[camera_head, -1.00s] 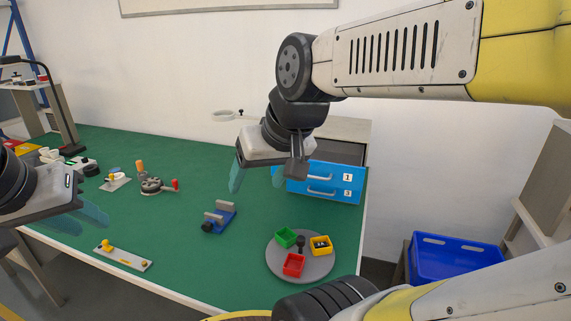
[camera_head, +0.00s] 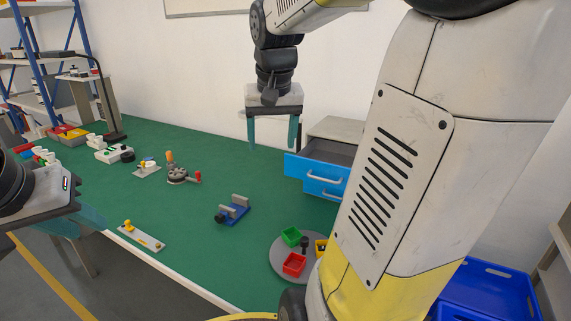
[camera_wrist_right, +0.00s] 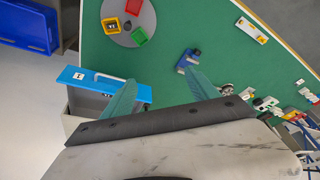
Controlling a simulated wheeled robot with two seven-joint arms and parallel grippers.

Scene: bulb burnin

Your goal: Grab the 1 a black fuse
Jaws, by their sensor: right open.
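I cannot make out a black fuse for certain. The top drawer (camera_head: 320,150), marked 1 in the right wrist view (camera_wrist_right: 73,75), stands open with its blue front pulled out; most of its inside is hidden. My right gripper (camera_head: 272,146) is open and empty, pointing down above the bench, left of the drawer. In the right wrist view its fingers (camera_wrist_right: 160,76) spread apart, one overlapping the drawer front. A yellow bin (camera_wrist_right: 134,6) on the round tray holds small dark items I cannot identify. My left gripper (camera_head: 80,220) is at the left edge, away from the drawer.
The round grey tray (camera_head: 278,268) also carries a green bin (camera_head: 291,236) and a red bin (camera_head: 293,264). A blue fixture (camera_head: 234,212) stands mid-bench. A blue crate (camera_head: 490,290) is at the right. The green bench (camera_head: 200,245) has clear room in front.

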